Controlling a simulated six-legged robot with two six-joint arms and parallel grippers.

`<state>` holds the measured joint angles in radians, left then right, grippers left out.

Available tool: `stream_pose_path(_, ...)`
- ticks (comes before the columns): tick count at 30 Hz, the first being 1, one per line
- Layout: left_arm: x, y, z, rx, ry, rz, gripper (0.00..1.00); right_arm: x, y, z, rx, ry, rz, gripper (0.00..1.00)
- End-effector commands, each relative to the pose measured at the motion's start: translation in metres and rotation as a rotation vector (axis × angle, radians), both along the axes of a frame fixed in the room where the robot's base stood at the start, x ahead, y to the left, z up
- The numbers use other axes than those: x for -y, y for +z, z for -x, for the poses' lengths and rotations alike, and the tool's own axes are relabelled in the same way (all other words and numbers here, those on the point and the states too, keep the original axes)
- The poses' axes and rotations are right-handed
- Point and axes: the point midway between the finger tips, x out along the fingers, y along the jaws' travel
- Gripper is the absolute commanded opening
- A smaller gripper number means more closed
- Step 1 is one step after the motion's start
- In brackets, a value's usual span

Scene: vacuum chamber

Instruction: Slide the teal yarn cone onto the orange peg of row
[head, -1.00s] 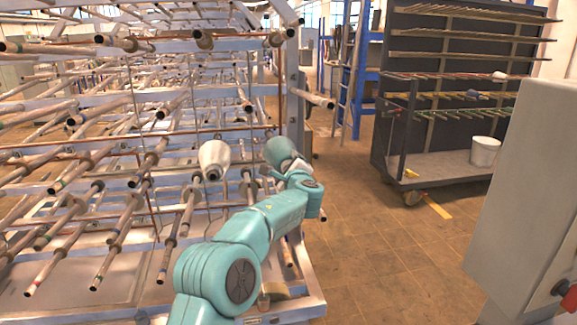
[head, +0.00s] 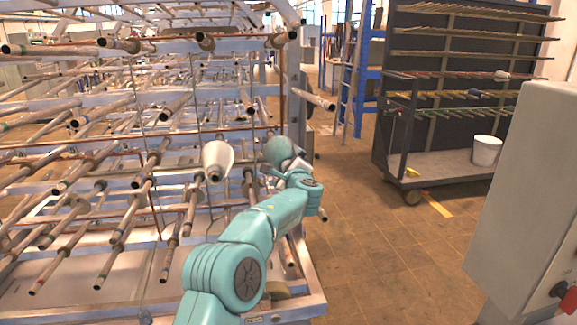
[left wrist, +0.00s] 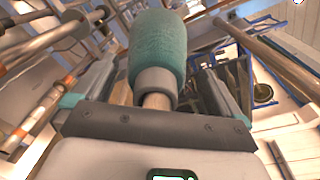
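The teal yarn cone (head: 277,151) is at the end of my left arm in the head view, in front of the rack's right post. In the left wrist view the cone (left wrist: 157,45) stands between the fingers of my left gripper (left wrist: 165,92), grey collar and tan core towards the palm. The gripper appears shut on it; the finger contact is partly hidden. The rack's pegs have coloured bands near their tips. An orange-banded peg (left wrist: 48,97) shows at the left of the left wrist view. I cannot tell which is the task's peg. My right gripper is not in view.
A white cone (head: 217,158) sits on a rack peg left of my gripper. Many pegs of the metal rack (head: 110,240) jut towards me. A dark cart (head: 440,168) with coloured pegs and a white bucket (head: 486,151) stands right. A grey cabinet (head: 525,190) is nearer; floor between is clear.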

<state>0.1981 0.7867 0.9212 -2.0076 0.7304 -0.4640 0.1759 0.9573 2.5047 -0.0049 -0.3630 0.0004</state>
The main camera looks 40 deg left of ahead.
Motion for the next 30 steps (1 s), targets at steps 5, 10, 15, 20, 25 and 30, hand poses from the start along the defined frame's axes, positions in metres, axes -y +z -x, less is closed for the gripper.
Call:
stream_pose_path(5,0.001,-0.003,0.0,-0.004,-0.001,0.003,1.0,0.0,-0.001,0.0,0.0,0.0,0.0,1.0)
stream_pose_path(10,0.013,-0.004,0.009,-0.001,-0.005,0.002,1.0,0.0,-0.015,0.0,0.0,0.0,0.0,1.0)
stream_pose_path(15,0.042,-0.003,0.034,0.001,-0.006,0.002,1.0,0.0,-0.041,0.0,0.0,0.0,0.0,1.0)
stream_pose_path(20,0.075,0.003,0.062,0.002,-0.006,0.0,1.0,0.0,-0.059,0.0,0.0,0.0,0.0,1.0)
stream_pose_path(25,0.104,0.009,0.087,0.001,-0.004,0.0,1.0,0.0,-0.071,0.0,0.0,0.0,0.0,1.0)
stream_pose_path(30,0.12,0.013,0.101,0.002,-0.002,0.0,1.0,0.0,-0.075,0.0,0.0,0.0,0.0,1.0)
